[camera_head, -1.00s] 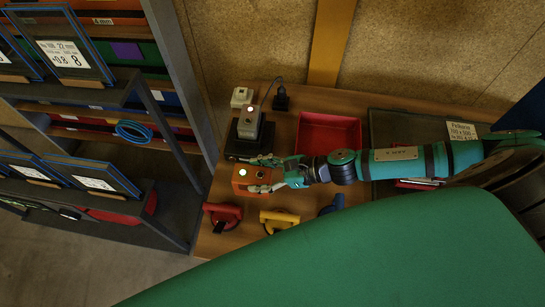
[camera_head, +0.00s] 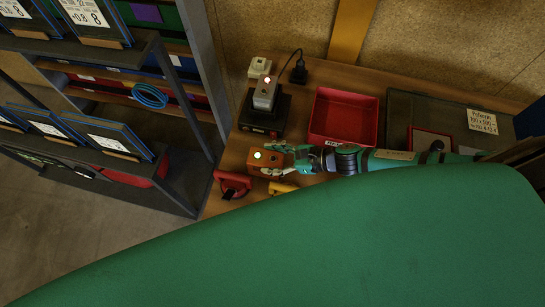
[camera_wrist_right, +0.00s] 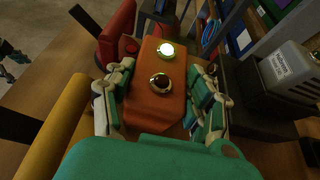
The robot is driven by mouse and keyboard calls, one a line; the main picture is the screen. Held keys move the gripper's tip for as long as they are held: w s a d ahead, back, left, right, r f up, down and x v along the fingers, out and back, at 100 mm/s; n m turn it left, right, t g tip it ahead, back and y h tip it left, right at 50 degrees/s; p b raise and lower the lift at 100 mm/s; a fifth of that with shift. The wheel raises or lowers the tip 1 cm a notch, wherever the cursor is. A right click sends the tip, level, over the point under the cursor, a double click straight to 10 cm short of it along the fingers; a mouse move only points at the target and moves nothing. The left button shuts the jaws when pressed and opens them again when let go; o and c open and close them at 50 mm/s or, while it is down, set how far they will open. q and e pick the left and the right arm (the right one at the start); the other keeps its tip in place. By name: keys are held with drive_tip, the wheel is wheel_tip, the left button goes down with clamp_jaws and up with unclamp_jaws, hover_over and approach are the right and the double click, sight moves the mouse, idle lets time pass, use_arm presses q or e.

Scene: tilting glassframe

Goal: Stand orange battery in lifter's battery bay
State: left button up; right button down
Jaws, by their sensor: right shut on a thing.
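The orange battery (camera_head: 256,164) is a box with a lit green lamp and a dark round button on its face. My right gripper (camera_head: 268,160) is shut on it, one finger on each side. In the right wrist view the battery (camera_wrist_right: 155,100) lies between the two finger sets of the gripper (camera_wrist_right: 169,72). The battery is over the wooden table, in front of the black charger (camera_head: 284,112); I cannot tell whether it touches the table. No lifter's battery bay can be made out.
A grey battery (camera_head: 265,94) with a red lamp stands on the charger. A red tray (camera_head: 344,116) and a dark case (camera_head: 398,120) lie to the right. A red-handled tool (camera_head: 231,184) and a yellow one (camera_head: 282,188) lie nearby. A shelf rack (camera_head: 200,60) stands left.

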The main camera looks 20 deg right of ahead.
drive_tip(key=shift+c, duration=2.3)
unclamp_jaws()
drive_tip(key=shift+f, duration=0.1)
